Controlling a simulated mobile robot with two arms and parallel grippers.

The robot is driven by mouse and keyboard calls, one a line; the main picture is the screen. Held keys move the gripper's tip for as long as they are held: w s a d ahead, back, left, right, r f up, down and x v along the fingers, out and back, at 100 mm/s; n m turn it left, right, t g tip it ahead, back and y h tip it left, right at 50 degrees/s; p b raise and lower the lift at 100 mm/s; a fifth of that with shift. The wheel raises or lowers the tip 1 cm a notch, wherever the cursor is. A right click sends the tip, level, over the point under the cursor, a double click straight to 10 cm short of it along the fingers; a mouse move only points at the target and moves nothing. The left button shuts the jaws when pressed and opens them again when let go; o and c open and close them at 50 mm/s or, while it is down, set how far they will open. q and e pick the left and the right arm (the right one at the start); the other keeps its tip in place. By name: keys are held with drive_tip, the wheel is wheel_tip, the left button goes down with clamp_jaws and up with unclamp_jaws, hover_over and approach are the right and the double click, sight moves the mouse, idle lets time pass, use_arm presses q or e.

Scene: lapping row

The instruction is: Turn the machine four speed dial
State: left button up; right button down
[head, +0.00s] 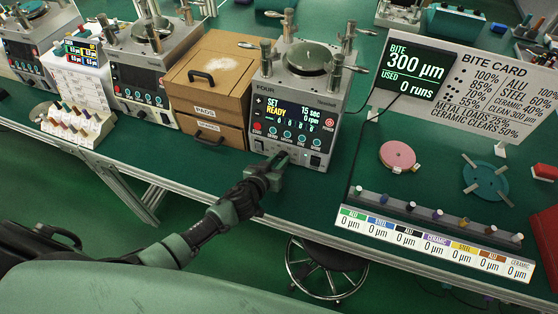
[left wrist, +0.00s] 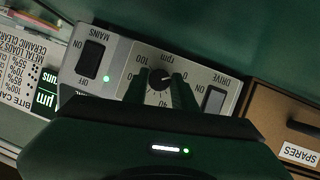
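Machine four (head: 300,95), a grey unit marked FOUR, stands mid-table in the head view; its screen reads SET READY, 15 sec, 0 rpm. The left wrist view shows its panel (left wrist: 118,62) with the black rpm speed dial (left wrist: 160,78), a MAINS switch (left wrist: 92,55) and a DRIVE switch (left wrist: 214,101). My left gripper (head: 272,166) is at the machine's lower front in the head view, where it hides the dial. In the left wrist view its fingers (left wrist: 161,88) are apart, one on each side of the dial; contact is unclear. My right gripper is not in view.
A wooden drawer box (head: 210,75) stands directly left of the machine, with other similar machines (head: 140,60) beyond. A stool (head: 325,270) is below the table.

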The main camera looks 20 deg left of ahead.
use_arm(q)
clamp_jaws()
drive_tip(key=shift+d+f+m+y+b, duration=0.1)
drive_tip(key=shift+d+m+y+b, duration=0.1)
drive_tip(key=shift+m+y+b, duration=0.6)
drive_tip(key=m+y+b, duration=0.1)
drive_tip(key=m+b, duration=0.1)
drive_tip(key=shift+d+f+m+y, duration=0.1)
drive_tip(key=shift+f+m+y, duration=0.05)
drive_tip(key=shift+m+y, duration=0.25)
drive_tip(key=m+t+y+b, duration=0.1)
drive_tip(key=m+y+b, duration=0.1)
drive_tip(key=b, duration=0.3)
drive_tip(key=m+y+b, duration=0.2)
drive_tip(key=m+b, duration=0.3)
drive_tip(key=shift+d+f+t+b, duration=0.2)
drive_tip(key=shift+t+b, duration=0.15)
drive_tip(key=shift+t, duration=0.05)
drive_tip(key=shift+r+m+t+y+b, duration=0.1)
drive_tip(key=shift+m+t+y+b, duration=0.4)
drive_tip(key=shift+m+b, duration=1.05)
